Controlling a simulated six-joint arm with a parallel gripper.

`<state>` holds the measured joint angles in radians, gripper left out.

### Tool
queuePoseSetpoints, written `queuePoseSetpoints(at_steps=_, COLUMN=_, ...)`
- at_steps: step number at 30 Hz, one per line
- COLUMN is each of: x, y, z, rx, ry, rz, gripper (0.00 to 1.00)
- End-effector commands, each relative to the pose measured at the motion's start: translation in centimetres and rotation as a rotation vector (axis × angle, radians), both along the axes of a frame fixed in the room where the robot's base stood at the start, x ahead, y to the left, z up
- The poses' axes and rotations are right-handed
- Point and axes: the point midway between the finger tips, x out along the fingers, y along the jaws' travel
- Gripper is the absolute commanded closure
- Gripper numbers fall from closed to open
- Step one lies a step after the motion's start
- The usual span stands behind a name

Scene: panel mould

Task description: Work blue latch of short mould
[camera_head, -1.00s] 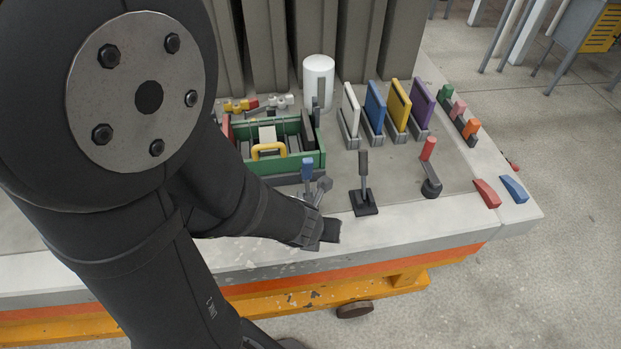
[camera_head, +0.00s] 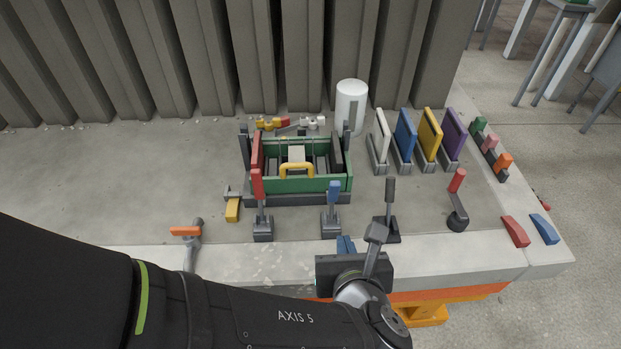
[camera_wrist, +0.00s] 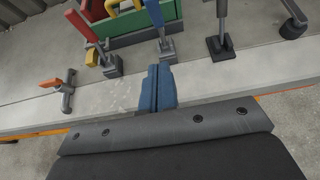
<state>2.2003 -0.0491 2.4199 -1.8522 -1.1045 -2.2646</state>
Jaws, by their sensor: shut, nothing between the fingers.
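The mould (camera_head: 322,185) is a green-walled box with a red end and a yellow handle, in the middle of the table in the head view. The blue latch (camera_head: 333,192) stands upright on a dark base at the mould's front right. Its lower part also shows in the wrist view (camera_wrist: 155,14), cut by the top edge. My gripper (camera_head: 346,243) has blue fingers, shut and empty. They are in front of the latch base, apart from it in the head view. The fingers (camera_wrist: 158,80) point toward the latch base in the wrist view.
A red latch (camera_head: 257,186) stands left of the blue one, and a dark lever (camera_head: 390,192) right of it. A red-topped crank (camera_head: 457,185) stands farther right. An orange-handled tap (camera_head: 186,231) is front left. Coloured panels (camera_head: 405,135) stand behind right. The left tabletop is clear.

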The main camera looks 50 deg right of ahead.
Motion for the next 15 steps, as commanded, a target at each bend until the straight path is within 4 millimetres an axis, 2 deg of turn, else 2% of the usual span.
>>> queuePoseSetpoints(at_steps=15, x=3.2, y=-3.0, z=-2.6, rx=0.007, ry=-0.001, rz=0.004, gripper=1.00)
